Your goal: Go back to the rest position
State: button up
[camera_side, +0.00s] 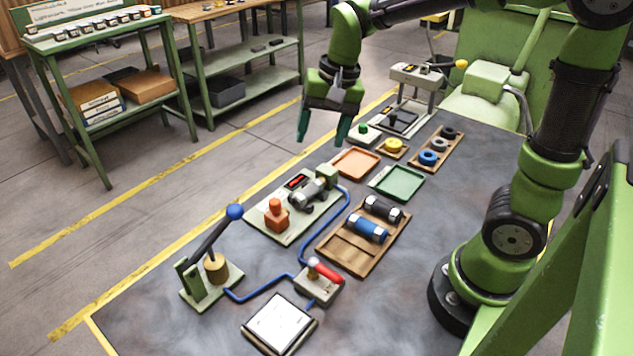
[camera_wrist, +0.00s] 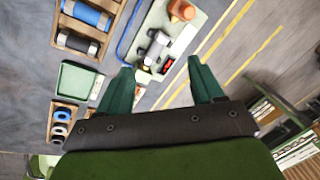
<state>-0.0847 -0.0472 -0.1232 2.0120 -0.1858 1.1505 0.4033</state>
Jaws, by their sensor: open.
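My gripper (camera_side: 323,127) hangs in the air above the far edge of the table, in the side view. Its two teal fingers are spread apart with nothing between them. In the wrist view my gripper (camera_wrist: 164,86) also shows open and empty, pointing over the table edge and the floor beyond. My gripper touches none of the objects on the table.
The dark table (camera_side: 165,320) holds an orange tray (camera_side: 356,162), a green tray (camera_side: 397,183), a wooden tray (camera_side: 345,250) with blue and black cylinders, a lever press (camera_side: 208,275), and a fixture with an orange part (camera_side: 276,213). Green shelves (camera_side: 105,80) stand beyond the aisle.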

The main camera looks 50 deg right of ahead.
jog(key=s+a+r+n+t, duration=0.1)
jog(key=s+n+t, duration=0.1)
jog(key=s, duration=0.3)
jog(key=s+a+r+n+t, duration=0.1)
jog(key=s+r+n+t, duration=0.1)
jog(key=s, duration=0.4)
jog(key=shift+s+a+r+n+t+y, duration=0.2)
jog(key=shift+a+r+n+t+y, duration=0.15)
jog(key=shift+n, duration=0.35)
